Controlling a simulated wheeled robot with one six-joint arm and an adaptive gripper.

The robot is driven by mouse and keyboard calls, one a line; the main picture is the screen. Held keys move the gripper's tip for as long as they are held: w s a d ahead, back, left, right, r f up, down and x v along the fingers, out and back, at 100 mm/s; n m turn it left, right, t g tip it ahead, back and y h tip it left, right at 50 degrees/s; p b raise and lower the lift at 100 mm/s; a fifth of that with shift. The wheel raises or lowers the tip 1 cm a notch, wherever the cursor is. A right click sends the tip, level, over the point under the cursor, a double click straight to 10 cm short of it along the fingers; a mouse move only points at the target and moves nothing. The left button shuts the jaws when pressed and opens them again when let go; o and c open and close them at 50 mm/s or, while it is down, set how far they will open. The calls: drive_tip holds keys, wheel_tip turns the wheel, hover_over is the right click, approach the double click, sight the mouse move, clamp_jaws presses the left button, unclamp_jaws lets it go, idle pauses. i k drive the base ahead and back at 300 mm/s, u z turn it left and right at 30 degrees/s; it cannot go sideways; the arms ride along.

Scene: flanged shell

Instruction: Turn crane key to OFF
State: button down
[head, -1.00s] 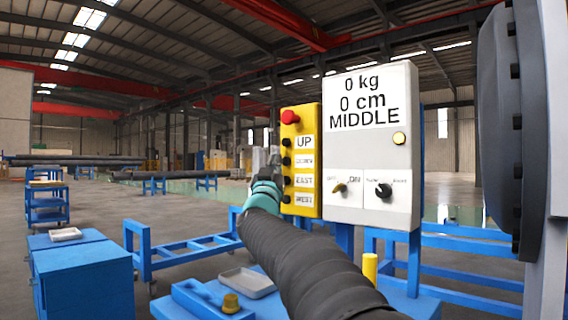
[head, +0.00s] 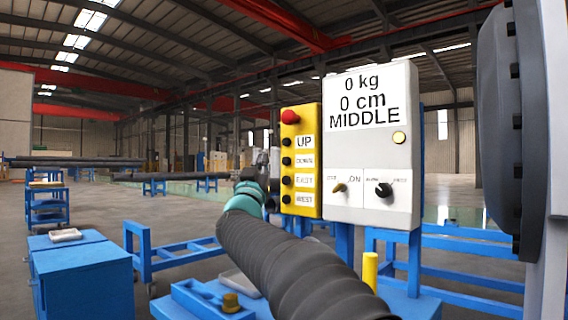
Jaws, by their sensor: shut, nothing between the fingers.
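The crane key (head: 340,188) is a small brass-yellow knob low on the left of the white control panel (head: 350,155). Its labels are small, with ON legible to its right and a blurred one to its left. The knob looks tilted, but I cannot tell which label it points at. My gripper (head: 264,168) is small and dark, beyond the teal wrist ring, left of the yellow button box. It is shut and empty, apart from the key. My arm partly hides it.
The yellow button box (head: 301,128) has a red button and UP, DOWN, EAST and WEST labels. A black knob (head: 383,190) sits right of the key. A large dark flange (head: 512,120) stands at the right. Blue frames (head: 180,262) and a cabinet (head: 82,275) stand at the lower left.

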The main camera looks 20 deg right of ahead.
sight(342, 187)
drive_tip(key=k, duration=1)
